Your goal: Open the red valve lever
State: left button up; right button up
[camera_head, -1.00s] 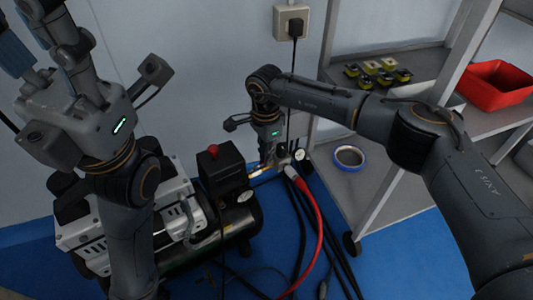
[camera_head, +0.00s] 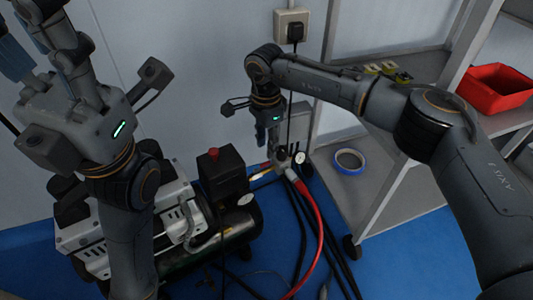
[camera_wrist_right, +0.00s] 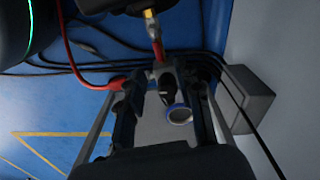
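My right gripper (camera_head: 268,135) points down in front of the wall, just above the pipe fittings (camera_head: 283,165). In the right wrist view its two fingers (camera_wrist_right: 162,88) are spread apart, with dark fittings showing between and beyond them; I see no grip on anything. A small red piece (camera_wrist_right: 158,48) sits by a brass fitting (camera_wrist_right: 150,22) beyond the fingertips; I cannot tell whether it is the valve lever. A small red part (camera_head: 265,165) also shows in the head view. My left gripper (camera_head: 30,45) is raised at the upper left, partly cut off.
A compressor (camera_head: 245,222) with a red button stands below the left arm. A red hose (camera_head: 315,215) and black hoses run over the blue floor. A shelf rack at right holds a blue tape roll (camera_head: 349,161) and a red bin (camera_head: 497,88). A wall socket (camera_head: 291,25) is above.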

notch_tip(320, 180, up, 7)
jog(key=shift+f, duration=0.1)
dwell(0.5)
